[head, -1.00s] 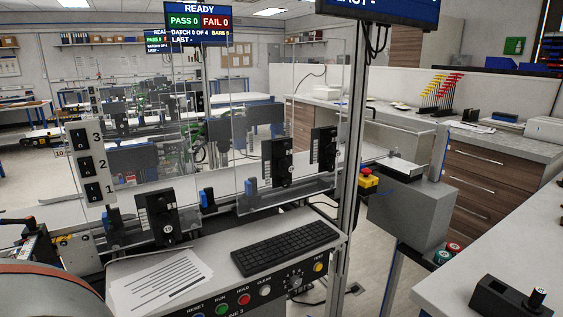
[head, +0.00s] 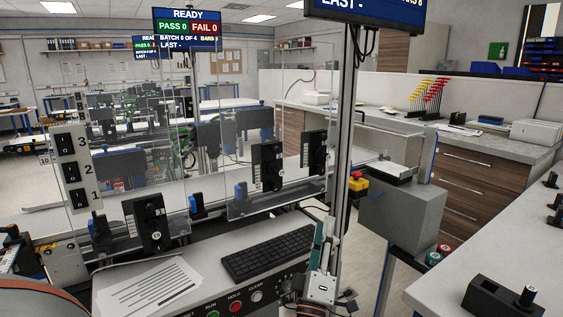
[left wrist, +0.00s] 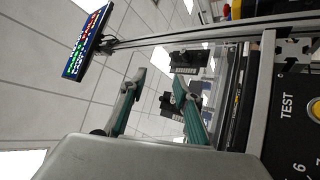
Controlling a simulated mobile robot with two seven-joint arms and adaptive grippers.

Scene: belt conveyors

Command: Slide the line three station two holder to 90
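Several black holders stand in a row along the conveyor behind the console: a near one (head: 147,223), a middle one (head: 267,166) and a far one (head: 313,151). Each is upright, with a pale scale strip on its left side. I can read no station label or scale value, so I cannot tell which is station two. My left gripper (head: 322,236) rises at the console's right end, in front of the metal post, apart from the holders. In the left wrist view its teal fingers (left wrist: 158,80) are spread and empty. My right gripper is out of view.
A keyboard (head: 268,252) and printed sheets (head: 150,290) lie on the console. A clear guard panel (head: 285,110) stands around the holders.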

